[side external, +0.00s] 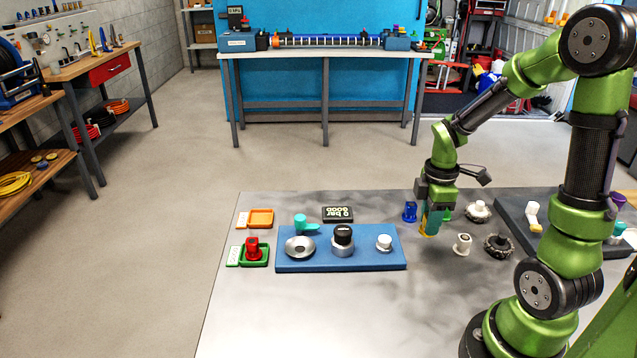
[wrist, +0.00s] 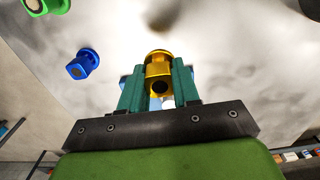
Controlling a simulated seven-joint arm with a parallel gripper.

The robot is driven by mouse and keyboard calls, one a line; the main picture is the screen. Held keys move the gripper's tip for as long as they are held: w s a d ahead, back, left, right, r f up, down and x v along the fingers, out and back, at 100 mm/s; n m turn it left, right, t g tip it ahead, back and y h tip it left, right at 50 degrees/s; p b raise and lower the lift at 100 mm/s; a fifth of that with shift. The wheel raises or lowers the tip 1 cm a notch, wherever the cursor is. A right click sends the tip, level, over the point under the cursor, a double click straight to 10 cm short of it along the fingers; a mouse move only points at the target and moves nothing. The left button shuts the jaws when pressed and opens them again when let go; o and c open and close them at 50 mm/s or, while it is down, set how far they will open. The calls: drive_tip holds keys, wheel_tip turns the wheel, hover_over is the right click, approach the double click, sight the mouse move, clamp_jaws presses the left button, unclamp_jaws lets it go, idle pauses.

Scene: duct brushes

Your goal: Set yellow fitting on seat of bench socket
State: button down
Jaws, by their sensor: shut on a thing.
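My gripper (side external: 434,222) is shut on the yellow fitting (side external: 429,234), above the grey table to the right of the blue bench board. The wrist view shows the fitting (wrist: 158,66) between the two teal fingers, with a round yellow end and a dark hole facing the camera. The blue board (side external: 315,265) carries a metal dish (side external: 300,247), a black-topped part on a pale collar (side external: 343,240) and a white peg (side external: 384,242). I cannot tell for sure which of these is the bench socket's seat. The fitting is apart from the board.
A blue fitting (side external: 409,211) stands close to my gripper, and also shows in the wrist view (wrist: 82,65). A white fitting (side external: 462,244) and dark brushes (side external: 498,246) lie to the right.

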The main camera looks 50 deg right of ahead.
drive_tip(key=r, duration=0.1)
drive_tip(key=w+r, duration=0.1)
drive_tip(key=r, duration=0.1)
drive_tip(key=shift+w+a+r, duration=0.25)
drive_tip(key=shift+w+a, duration=0.05)
drive_tip(key=w+a+n, duration=0.4)
drive_tip(key=w+a, duration=1.5)
drive_tip(key=a, duration=0.1)
drive_tip(key=shift+n, duration=0.3)
drive_tip(key=shift+s+d+f, duration=0.1)
drive_tip(key=shift+s+f, duration=0.05)
drive_tip(key=shift+f, duration=1.5)
drive_tip(key=shift+s+d+f, duration=0.1)
drive_tip(key=shift+f, duration=1.5)
drive_tip(key=shift+f, duration=0.6)
drive_tip(key=c, duration=0.7)
unclamp_jaws()
drive_tip(key=shift+c, duration=0.2)
